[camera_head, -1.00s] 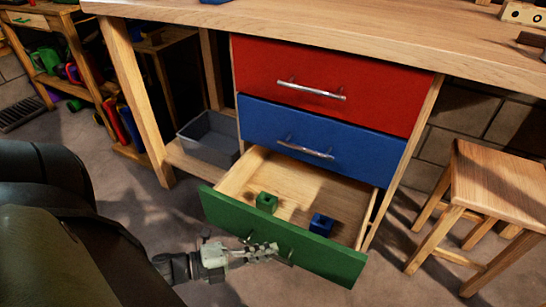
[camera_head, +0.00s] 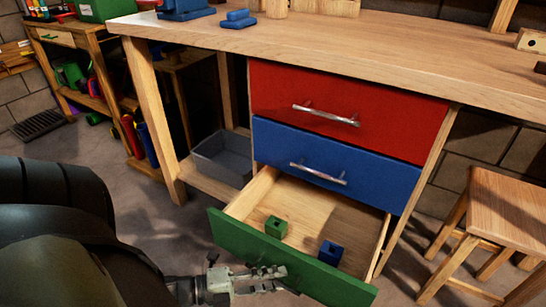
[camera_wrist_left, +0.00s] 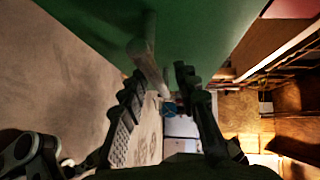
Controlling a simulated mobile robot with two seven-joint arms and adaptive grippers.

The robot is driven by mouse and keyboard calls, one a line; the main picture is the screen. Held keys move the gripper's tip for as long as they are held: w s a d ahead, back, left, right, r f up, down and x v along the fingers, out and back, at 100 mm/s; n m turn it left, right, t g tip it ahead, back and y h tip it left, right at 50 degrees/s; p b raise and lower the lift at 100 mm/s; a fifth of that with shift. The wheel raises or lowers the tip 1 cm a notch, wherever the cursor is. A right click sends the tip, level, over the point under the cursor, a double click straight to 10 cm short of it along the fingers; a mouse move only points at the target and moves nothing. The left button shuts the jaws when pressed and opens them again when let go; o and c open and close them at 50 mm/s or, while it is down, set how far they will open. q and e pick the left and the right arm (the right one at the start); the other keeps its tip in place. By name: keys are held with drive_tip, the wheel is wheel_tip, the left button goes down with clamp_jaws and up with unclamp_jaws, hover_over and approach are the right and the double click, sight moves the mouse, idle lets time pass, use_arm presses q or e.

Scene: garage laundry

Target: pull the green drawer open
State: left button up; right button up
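The green drawer (camera_head: 300,265) is the lowest in the bench and stands pulled well out, its inside showing. A small green block (camera_head: 276,227) and a small blue block (camera_head: 330,253) lie in it. My left gripper (camera_head: 281,272) is at the outer face of the drawer front, by its handle, which it mostly hides in the head view. In the left wrist view the handle (camera_wrist_left: 146,62) runs between the fingers (camera_wrist_left: 160,82), close to the left one, with a small gap to the right one. The fingers are apart. My right gripper is out of view.
Above are a closed blue drawer (camera_head: 318,165) and a closed red drawer (camera_head: 345,105) under the wooden bench top (camera_head: 330,45). A grey bin (camera_head: 222,157) sits on a low shelf at left. A wooden stool (camera_head: 505,205) stands at right. Floor in front is clear.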

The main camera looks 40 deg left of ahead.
use_arm(q)
drive_tip(key=v, duration=1.2)
drive_tip(key=shift+a, duration=0.1)
